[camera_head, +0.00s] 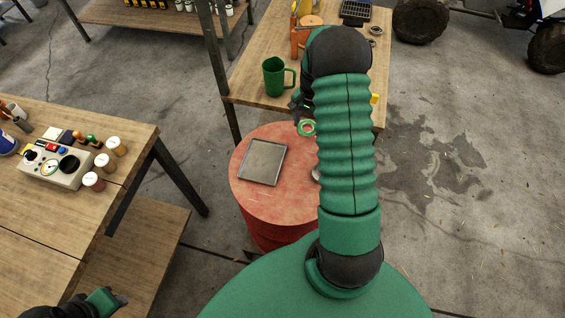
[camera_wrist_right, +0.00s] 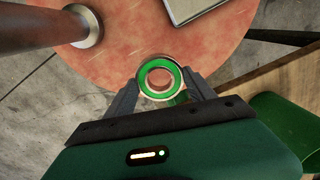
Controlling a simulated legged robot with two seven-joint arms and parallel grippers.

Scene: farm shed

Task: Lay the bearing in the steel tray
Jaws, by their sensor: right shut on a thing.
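The bearing is a small ring with a green face and metal rims, seen in the head view (camera_head: 307,128) and in the right wrist view (camera_wrist_right: 144,77). My right gripper (camera_wrist_right: 160,88) is shut on it, one finger on each side. It holds the bearing above the far edge of the red drum, up and right of the tray. The steel tray (camera_head: 262,162) is flat, square and empty on the drum top; one corner shows in the right wrist view (camera_wrist_right: 188,8). My left gripper (camera_head: 106,300) is at the bottom left of the head view; its jaws cannot be made out.
The red drum top (camera_head: 290,208) is partly hidden by my right arm. A metal post (camera_wrist_right: 40,32) with a round base stands on it. A wooden table (camera_head: 245,88) with a green mug (camera_head: 273,78) is behind. A workbench (camera_head: 40,215) with jars and a meter box is left.

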